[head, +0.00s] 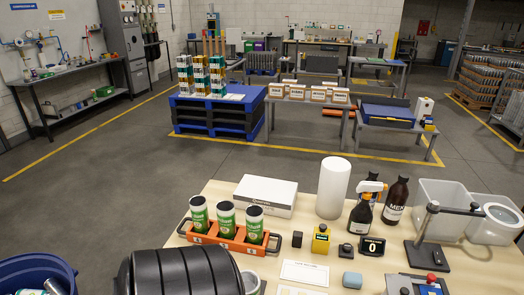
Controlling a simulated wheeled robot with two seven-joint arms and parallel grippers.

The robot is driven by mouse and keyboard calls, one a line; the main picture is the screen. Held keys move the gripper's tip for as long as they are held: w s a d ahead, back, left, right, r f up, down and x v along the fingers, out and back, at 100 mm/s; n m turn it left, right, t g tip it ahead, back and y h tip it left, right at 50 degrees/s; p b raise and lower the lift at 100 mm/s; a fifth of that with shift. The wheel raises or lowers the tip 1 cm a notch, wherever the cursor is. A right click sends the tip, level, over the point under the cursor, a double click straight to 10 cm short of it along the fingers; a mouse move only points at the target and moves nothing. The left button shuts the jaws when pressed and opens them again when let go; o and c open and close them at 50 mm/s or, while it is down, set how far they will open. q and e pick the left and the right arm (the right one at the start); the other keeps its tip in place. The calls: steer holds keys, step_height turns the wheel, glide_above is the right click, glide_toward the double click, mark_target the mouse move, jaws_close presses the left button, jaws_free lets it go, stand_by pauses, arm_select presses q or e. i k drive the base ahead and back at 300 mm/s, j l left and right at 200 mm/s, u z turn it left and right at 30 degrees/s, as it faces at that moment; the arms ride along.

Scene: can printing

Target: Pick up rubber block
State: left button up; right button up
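Two small blocks on the pale wooden table (458,268) could be the rubber block, and I cannot tell which. One is a small black cube (297,240) standing between the orange can carrier and the yellow bottle. The other is a grey-blue block with rounded edges (352,280) near the front, right of a white printed card. Both are unheld, with bare table around them. Neither of my grippers shows in the head view.
An orange carrier (229,242) holds three green-and-white cans. Nearby are a yellow bottle (320,239), a counter reading 0 (371,247), a spray bottle (361,214), a brown bottle (396,201), a white cylinder (333,187), a stand (427,256) and a clear bin (440,200).

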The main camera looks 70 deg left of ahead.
mark_target(297, 236)
steer(key=u, duration=1.75)
steer(key=l+u, duration=0.15)
steer(key=l, duration=1)
